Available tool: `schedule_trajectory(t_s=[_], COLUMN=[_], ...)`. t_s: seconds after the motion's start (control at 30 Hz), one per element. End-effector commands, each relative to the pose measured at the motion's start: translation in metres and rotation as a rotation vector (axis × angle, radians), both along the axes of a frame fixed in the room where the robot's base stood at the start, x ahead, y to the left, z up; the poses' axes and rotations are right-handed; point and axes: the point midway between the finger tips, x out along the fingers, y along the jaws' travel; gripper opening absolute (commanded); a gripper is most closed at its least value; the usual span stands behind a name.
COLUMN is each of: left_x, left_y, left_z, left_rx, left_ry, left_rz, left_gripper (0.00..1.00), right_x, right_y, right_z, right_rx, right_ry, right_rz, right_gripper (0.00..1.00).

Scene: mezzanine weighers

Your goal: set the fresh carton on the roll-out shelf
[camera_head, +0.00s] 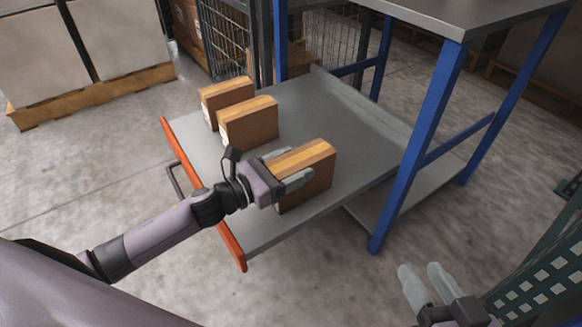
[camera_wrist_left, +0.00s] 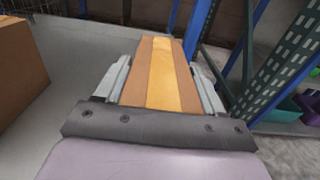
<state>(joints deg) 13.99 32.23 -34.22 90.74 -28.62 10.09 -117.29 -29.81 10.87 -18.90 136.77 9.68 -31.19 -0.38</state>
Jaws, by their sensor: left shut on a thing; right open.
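A brown carton with a lighter tape strip (camera_head: 308,172) is between the fingers of my left gripper (camera_head: 285,172), which is shut on it. The carton is upright at the near right part of the roll-out shelf (camera_head: 345,115), a grey surface with an orange front edge. I cannot tell whether its base touches the shelf. In the left wrist view the carton (camera_wrist_left: 158,75) runs away between both fingers. My right gripper (camera_head: 428,290) is open and empty at the lower right, off the shelf, over the floor.
Two similar cartons, one farther (camera_head: 226,97) and one nearer (camera_head: 248,122), stand on the shelf's left part. Blue posts (camera_head: 420,140) carry a grey top above the shelf's right side. A green perforated post (camera_head: 545,275) is at the right edge. The shelf's back middle is bare.

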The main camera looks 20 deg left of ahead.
Motion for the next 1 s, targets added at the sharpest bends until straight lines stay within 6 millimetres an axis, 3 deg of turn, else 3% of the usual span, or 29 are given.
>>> schedule_trajectory(t_s=[0.17, 0.2, 0.27, 0.3, 0.67, 1.0], left_x=[0.000, 0.000, 0.000, 0.000, 0.000, -0.036], left_y=[0.000, 0.000, 0.000, 0.000, 0.000, 0.027], left_z=[-0.001, -0.003, -0.002, -0.002, 0.002, 0.000], left_rx=[-0.003, -0.001, -0.001, -0.001, 0.000, 0.000], left_ry=[-0.004, 0.001, 0.001, 0.001, 0.000, 0.005], left_rz=[-0.001, 0.000, 0.000, 0.000, 0.000, 0.001], left_gripper=[0.18, 0.72, 0.91, 0.94, 0.94, 0.94], right_x=[0.000, 0.000, 0.000, 0.000, -0.001, -0.001], right_y=[-0.001, -0.002, -0.002, -0.002, 0.000, 0.004], right_z=[-0.002, -0.001, 0.000, 0.000, 0.004, 0.002], right_rx=[-0.006, -0.011, -0.011, -0.011, -0.002, 0.025], right_ry=[-0.007, -0.012, -0.012, -0.011, -0.004, 0.032], right_rz=[-0.002, -0.003, -0.003, -0.003, 0.001, 0.010], right_gripper=[0.43, 0.43, 0.43, 0.43, 0.43, 0.43])
